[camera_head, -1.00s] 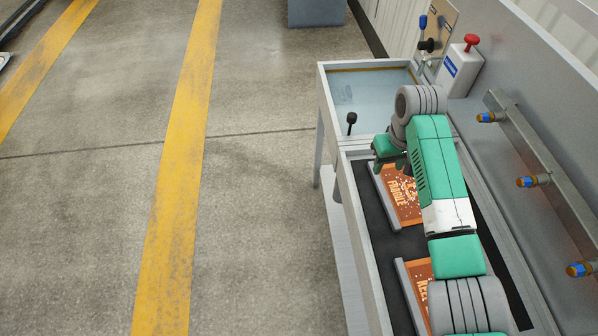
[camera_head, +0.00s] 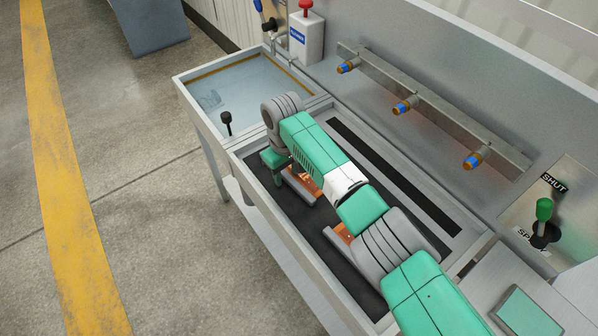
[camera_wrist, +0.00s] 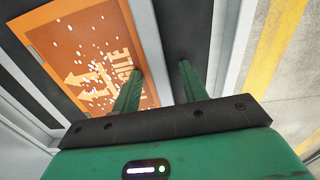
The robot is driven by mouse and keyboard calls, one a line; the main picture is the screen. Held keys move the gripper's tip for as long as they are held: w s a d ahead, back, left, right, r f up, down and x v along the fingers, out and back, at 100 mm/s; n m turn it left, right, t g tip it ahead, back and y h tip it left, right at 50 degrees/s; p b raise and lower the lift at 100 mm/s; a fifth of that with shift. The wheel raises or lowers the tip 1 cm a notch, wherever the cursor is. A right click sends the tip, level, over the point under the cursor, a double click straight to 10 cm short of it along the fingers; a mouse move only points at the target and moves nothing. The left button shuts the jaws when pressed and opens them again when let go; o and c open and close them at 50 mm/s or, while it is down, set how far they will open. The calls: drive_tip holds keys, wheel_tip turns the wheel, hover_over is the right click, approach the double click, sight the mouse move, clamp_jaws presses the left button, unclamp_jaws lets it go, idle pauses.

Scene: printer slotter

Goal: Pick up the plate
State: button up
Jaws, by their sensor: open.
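I cannot tell how high the fingertips are. In the head view my arm hides most of this plate (camera_head: 311,187). My gripper (camera_head: 276,168) is at its far end. A second orange plate (camera_head: 343,233) lies nearer, mostly hidden.
The plates lie in a black-floored trough (camera_head: 345,271) with raised metal rims. A shallow basin (camera_head: 232,88) and a black-knobbed lever (camera_head: 227,121) are beyond. A rail with several blue-tipped nozzles (camera_head: 404,104) lines the right wall. A green-knobbed lever (camera_head: 544,210) stands right. Floor at left is clear.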

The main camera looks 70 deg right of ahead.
drive_tip(key=shift+w+r, duration=0.1)
clamp_jaws()
drive_tip(key=shift+r, duration=0.1)
drive_tip(key=shift+r+p, duration=0.35)
drive_tip(key=shift+r, duration=0.05)
drive_tip(key=r, duration=0.1)
drive_tip(key=r+p, duration=0.2)
drive_tip(key=shift+s+a, duration=0.3)
drive_tip(key=shift+s, duration=0.05)
drive_tip(key=s+a+p, duration=0.1)
drive_tip(key=s+a, duration=0.2)
drive_tip(key=s+a+p, duration=0.1)
drive_tip(key=s+a, duration=0.2)
drive_tip(key=s, duration=0.1)
drive_tip(key=s+a+r+p, duration=0.1)
drive_tip(key=s+a+p, duration=0.1)
drive_tip(key=s+a, duration=0.2)
drive_tip(key=shift+s, duration=0.15)
